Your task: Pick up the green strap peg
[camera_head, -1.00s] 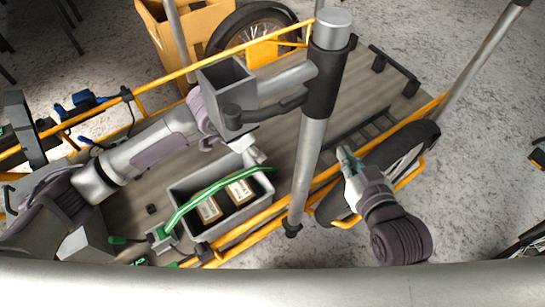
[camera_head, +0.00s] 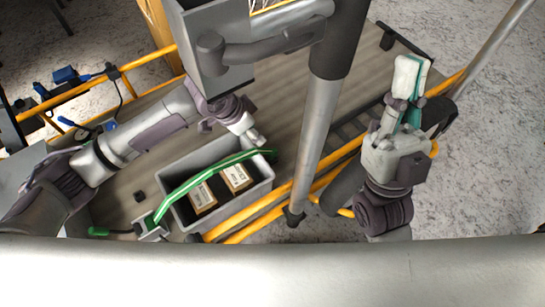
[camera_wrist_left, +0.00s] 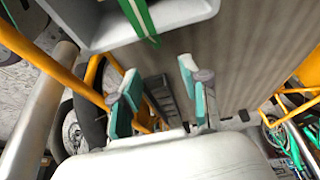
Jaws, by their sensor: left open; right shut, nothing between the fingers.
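A green strap (camera_head: 205,178) with a pale stripe arches over a grey crate (camera_head: 262,192) on the cargo bed. Its far end is a small dark green tip (camera_head: 272,155), which I take to be the peg; it also shows in the left wrist view (camera_wrist_left: 155,41). At the near end, the strap meets a grey buckle (camera_head: 150,226). My left gripper (camera_head: 258,140) is open and empty, just above and left of the tip; its teal-padded fingers (camera_wrist_left: 158,100) stand apart in the left wrist view. My right gripper (camera_head: 408,85) is shut and empty, raised at the right, away from the strap.
Two small cardboard boxes (camera_head: 235,177) lie in the crate. A grey post (camera_head: 318,130) rises just right of it, and a grey box (camera_head: 210,50) hangs above. Yellow rails (camera_head: 245,220) edge the bed. The planks behind the crate look mostly clear.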

